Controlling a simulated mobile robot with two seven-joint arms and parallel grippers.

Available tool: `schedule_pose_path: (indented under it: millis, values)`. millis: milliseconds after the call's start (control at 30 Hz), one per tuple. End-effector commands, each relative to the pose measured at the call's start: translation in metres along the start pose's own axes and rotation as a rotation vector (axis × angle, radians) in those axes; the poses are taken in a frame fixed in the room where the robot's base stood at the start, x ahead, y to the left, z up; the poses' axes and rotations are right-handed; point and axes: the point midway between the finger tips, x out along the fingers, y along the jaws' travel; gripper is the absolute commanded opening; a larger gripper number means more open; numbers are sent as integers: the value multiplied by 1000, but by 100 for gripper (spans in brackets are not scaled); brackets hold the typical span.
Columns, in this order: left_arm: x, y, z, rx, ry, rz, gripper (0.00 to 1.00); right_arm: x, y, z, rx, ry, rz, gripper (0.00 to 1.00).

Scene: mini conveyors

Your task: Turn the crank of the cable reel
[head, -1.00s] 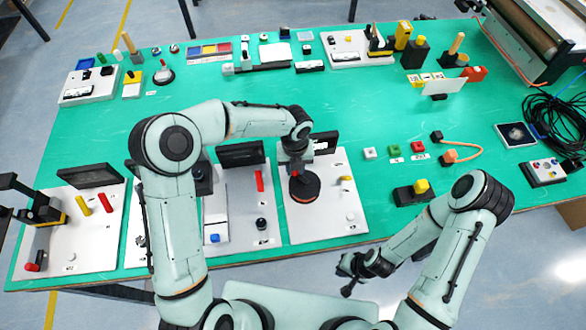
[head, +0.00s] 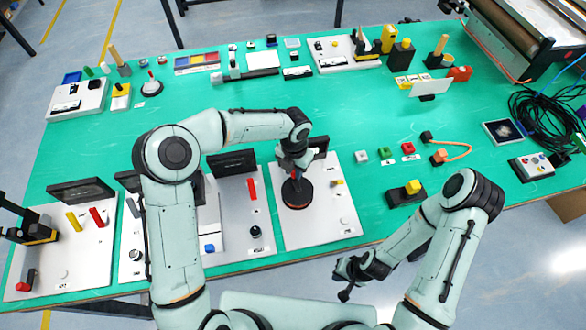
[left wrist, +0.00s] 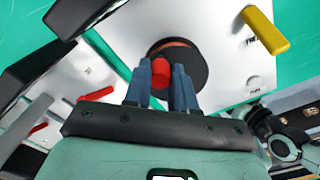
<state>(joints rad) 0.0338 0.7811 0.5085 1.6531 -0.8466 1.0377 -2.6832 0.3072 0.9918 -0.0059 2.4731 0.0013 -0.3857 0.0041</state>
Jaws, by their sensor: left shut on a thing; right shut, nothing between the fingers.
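The cable reel (head: 298,196) is a dark round disc with an orange-brown core on a white panel, below my left arm's wrist. In the left wrist view the reel (left wrist: 192,62) lies behind the fingers. Its red crank knob (left wrist: 160,72) shows between the blue-grey fingertips. My left gripper (head: 294,174) is over the far part of the reel, and it also shows in the left wrist view (left wrist: 162,80), shut on the red knob. The crank arm is mostly hidden. My right gripper (head: 343,290) is shut and empty in front of the table edge.
A yellow handle (left wrist: 265,30) stands on the reel's panel, with a black upright block behind the reel. A grey panel with a red handle (head: 252,190) is left of it. Green table is free behind the reel. A yellow-knobbed black block (head: 406,194) is to the right.

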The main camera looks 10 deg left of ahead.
Motion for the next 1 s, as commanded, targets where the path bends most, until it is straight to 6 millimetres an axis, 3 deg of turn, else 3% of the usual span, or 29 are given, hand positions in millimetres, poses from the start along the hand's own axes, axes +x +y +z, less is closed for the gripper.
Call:
schedule_pose_path:
  millis: [467, 500, 567, 867, 1000]
  values:
    - [-1, 0, 1, 13, -3, 1, 0, 0, 0, 0, 0, 0, 0, 0]
    - [-1, 0, 1, 13, -3, 1, 31, 0, 0, 0, 0, 0, 0, 0]
    - [-1, 0, 1, 13, -3, 1, 51, 0, 0, 0, 0, 0, 0, 0]
    - [-1, 0, 1, 12, -1, 0, 51, 0, 0, 0, 0, 0, 0, 0]
    - [-12, 0, 1, 12, -3, 1, 51, 0, 0, 0, 0, 0, 0, 0]
